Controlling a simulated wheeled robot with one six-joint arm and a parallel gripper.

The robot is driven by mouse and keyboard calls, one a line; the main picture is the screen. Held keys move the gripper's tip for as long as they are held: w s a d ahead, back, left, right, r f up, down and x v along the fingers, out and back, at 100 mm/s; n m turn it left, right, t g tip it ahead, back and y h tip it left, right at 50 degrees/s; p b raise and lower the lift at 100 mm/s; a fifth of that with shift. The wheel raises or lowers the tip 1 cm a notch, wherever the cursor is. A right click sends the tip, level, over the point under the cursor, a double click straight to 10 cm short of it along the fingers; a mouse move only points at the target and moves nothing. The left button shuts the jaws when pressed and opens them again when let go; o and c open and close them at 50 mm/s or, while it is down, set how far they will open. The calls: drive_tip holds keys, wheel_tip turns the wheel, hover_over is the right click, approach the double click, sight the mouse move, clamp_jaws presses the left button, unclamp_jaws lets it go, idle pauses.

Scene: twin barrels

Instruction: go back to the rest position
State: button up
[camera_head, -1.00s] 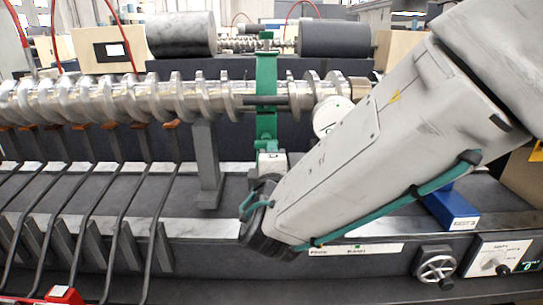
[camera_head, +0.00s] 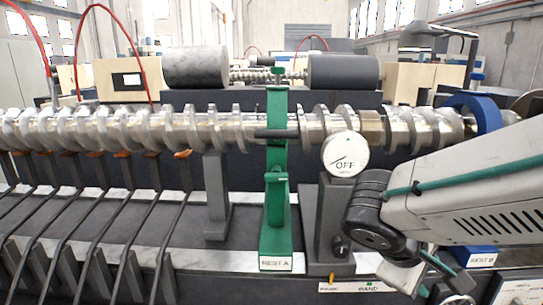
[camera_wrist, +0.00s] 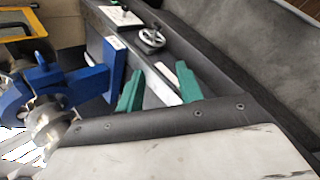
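My gripper (camera_wrist: 160,88) shows in the wrist view as two teal fingers. They stand apart with nothing held between them, only a white strip of the machine bed beyond. The long metal screw shaft (camera_head: 110,128) lies across the machine. The green stand (camera_head: 274,225), labelled REST A, stands at its middle, apart from my arm. The blue stand (camera_head: 487,112), labelled REST B, is partly hidden behind my arm; it also shows in the wrist view (camera_wrist: 85,84).
A round OFF disc (camera_head: 345,154) is close to my arm's dark joint. Several dark bent bars (camera_head: 100,230) run down the left front. Two grey cylinders sit at the back, left (camera_head: 209,66) and right (camera_head: 344,71). A handwheel (camera_wrist: 152,38) shows in the wrist view.

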drive_tip(key=s+r+m+g+y, duration=0.1)
drive_tip(key=s+r+m+y, duration=0.2)
drive_tip(key=s+m+y, duration=0.4)
drive_tip(key=s, duration=0.3)
drive_tip(key=shift+d+r+y, duration=0.25)
drive_tip(key=shift+d+y, duration=0.05)
drive_tip(key=shift+s, duration=0.1)
